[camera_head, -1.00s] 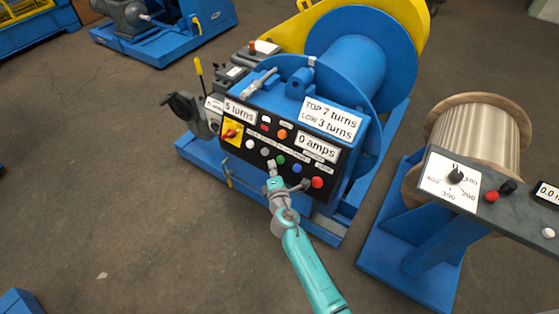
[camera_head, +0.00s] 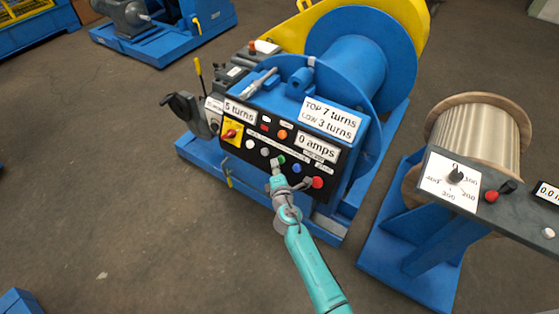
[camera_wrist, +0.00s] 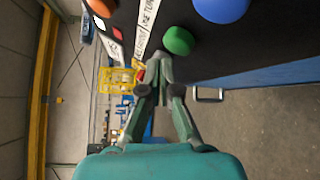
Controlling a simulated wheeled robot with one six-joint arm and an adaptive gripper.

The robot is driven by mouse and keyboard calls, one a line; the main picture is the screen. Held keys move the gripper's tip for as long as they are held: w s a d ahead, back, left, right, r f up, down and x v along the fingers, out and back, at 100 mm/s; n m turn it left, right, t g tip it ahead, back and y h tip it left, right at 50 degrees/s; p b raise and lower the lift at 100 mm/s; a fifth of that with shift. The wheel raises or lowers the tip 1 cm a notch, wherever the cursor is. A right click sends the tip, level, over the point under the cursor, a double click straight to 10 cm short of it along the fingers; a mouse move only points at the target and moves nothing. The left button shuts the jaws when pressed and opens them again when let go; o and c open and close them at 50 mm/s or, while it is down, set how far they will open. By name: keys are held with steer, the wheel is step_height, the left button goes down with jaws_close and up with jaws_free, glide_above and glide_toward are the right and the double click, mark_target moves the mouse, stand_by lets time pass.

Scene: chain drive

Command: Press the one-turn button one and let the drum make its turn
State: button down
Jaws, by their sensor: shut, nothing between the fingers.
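The blue drum (camera_head: 362,72) stands behind a blue control box with a black button panel (camera_head: 240,153). A green button (camera_head: 282,159) sits in the lower row, and it shows large in the wrist view (camera_wrist: 178,40). A white label strip (camera_wrist: 148,25) reading partly "ONE TURN" runs beside it; I cannot tell exactly which button those words belong to. My gripper (camera_head: 276,164) is shut and empty, its tips just in front of the panel by the green button. In the wrist view the closed tips (camera_wrist: 158,62) are beside the green button; contact is not clear.
A blue button (camera_head: 297,168) and a red button (camera_head: 317,182) sit right of the green one, pale buttons (camera_head: 250,144) to its left. Signs read "5 turns" and "0 amps". A wooden-flanged spool (camera_head: 478,135) stands at right.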

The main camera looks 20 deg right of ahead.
stand_by(0.8)
steer(key=shift+w+d+f, duration=0.15)
steer(key=shift+w+d, duration=0.1)
steer(key=shift+d, duration=0.05)
